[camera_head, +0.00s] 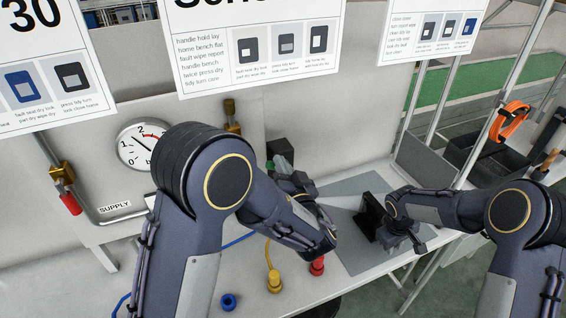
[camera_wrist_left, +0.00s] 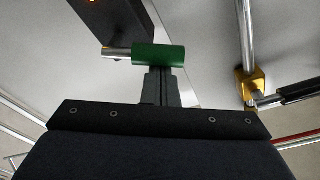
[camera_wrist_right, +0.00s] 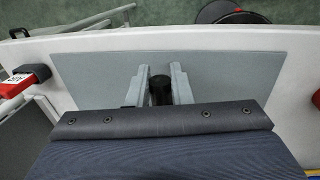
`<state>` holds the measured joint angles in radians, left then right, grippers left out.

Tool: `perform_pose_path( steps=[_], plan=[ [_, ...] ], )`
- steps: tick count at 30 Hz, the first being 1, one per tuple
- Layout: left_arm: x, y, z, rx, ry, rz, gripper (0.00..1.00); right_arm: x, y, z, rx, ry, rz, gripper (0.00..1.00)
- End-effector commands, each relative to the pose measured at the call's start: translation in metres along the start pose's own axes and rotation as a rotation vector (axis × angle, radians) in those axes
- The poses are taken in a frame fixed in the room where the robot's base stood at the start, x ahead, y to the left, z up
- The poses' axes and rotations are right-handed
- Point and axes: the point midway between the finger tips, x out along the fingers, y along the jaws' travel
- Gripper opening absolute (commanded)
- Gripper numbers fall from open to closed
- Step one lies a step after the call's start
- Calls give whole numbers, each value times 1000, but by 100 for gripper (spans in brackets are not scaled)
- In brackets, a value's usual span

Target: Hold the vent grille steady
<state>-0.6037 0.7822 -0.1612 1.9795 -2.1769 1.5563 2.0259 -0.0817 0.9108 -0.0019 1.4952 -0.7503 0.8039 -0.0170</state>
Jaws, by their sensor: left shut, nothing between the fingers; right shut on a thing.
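I cannot make out a slatted vent grille for certain in any view. My right gripper (camera_wrist_right: 160,72) is shut on a small black round part (camera_wrist_right: 160,92) over the grey mat; only its end shows between the fingers. In the head view the right gripper (camera_head: 372,222) is low at the mat, its dark block hiding what it holds. My left gripper (camera_wrist_left: 160,73) is shut and empty, its fingertips close to a green cylinder (camera_wrist_left: 158,55) on a metal rod. I cannot tell whether they touch. The green part also shows in the head view (camera_head: 270,164), beside a dark box (camera_head: 281,150).
A grey mat (camera_head: 350,187) lies on the white bench. A yellow plug (camera_head: 273,281), a red plug (camera_head: 317,265) and a blue ring (camera_head: 229,302) are near the front edge. A pressure gauge (camera_head: 143,146) and pipework are at the left. Signs hang above.

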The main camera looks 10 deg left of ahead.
Motion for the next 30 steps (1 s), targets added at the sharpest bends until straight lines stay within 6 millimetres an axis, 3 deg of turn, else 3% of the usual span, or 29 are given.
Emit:
perform_pose_path(
  steps=[3, 14, 17, 23, 30],
  plan=[
    [-3, -1, 14, 5, -3, 2, 0, 0, 0, 0, -1, 1, 0, 0],
    [-3, -1, 17, 8, -10, 4, 0, 0, 0, 0, -1, 1, 0, 0],
    [0, -2, 10, 5, -9, 3, 0, 0, 0, 0, -1, 1, 0, 0],
    [12, -10, -30, -8, 6, -2, 0, 0, 0, 0, -1, 1, 0, 0],
    [-50, -6, -28, 0, 9, 5, 0, 0, 0, 0, -1, 0, -1, 0]
  ],
)
